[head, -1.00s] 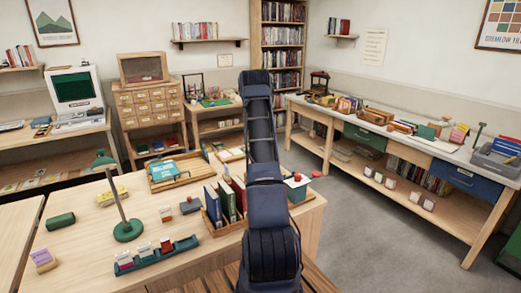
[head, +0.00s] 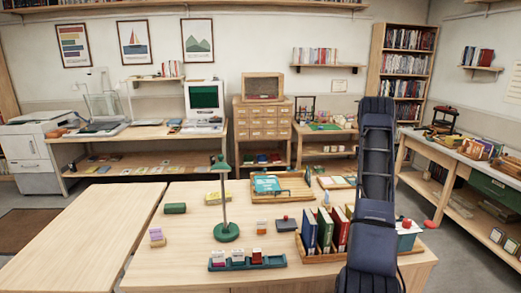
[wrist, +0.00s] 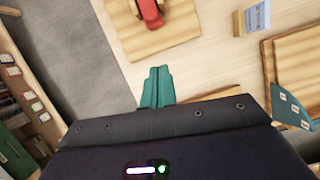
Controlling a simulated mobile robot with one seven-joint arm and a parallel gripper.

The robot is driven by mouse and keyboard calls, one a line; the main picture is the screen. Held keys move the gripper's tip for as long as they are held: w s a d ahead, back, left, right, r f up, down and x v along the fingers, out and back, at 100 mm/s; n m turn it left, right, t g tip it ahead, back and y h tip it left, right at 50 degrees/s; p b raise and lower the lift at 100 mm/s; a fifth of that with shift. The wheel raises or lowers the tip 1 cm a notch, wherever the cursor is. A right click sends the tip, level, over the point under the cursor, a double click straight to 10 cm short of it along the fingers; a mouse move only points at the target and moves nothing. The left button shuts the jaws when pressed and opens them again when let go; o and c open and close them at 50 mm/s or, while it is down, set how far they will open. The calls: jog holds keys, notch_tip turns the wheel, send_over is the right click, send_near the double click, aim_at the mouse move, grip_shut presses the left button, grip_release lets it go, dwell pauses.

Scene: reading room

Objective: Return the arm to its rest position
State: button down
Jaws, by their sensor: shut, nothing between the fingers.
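My gripper (wrist: 157,88) shows in the wrist view as two teal fingers side by side, shut with nothing between them. In the head view my dark blue arm rises in front of the right part of the large table (head: 185,228). The gripper itself cannot be made out there.
On the table are a green lamp (head: 227,232), a teal rack (head: 246,264), upright books (head: 325,230) and a wooden tray (head: 297,193). A side bench (head: 455,154) stands at right. In the wrist view, a red object (wrist: 150,12) lies on a board.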

jog(key=s+a+r+t, duration=0.1)
jog(key=s+a+r, duration=0.2)
jog(key=a+r, duration=0.4)
jog(key=s+a+r+t, duration=0.1)
jog(key=s+a+r, duration=0.35)
jog(key=r, duration=0.45)
jog(key=s+a+r+t+h, duration=0.1)
jog(key=s+a+r+t, duration=0.1)
jog(key=s+a+r, duration=0.85)
jog(key=s+a+n+t, duration=0.1)
jog(key=s+a, duration=0.5)
jog(key=s, duration=0.2)
jog(key=s+a+t, duration=0.1)
jog(key=s+a, duration=0.4)
jog(key=s, duration=0.3)
jog(key=s+a+f+t, duration=0.1)
jog(key=s+a+f, duration=0.2)
jog(key=s, duration=0.5)
jog(key=s+a+f+t, duration=0.1)
jog(key=s+a+f, duration=0.1)
jog(key=s, duration=0.6)
jog(key=shift+a+f+n+t, duration=0.3)
jog(key=shift+a+f+n, duration=0.1)
jog(key=shift+a, duration=0.1)
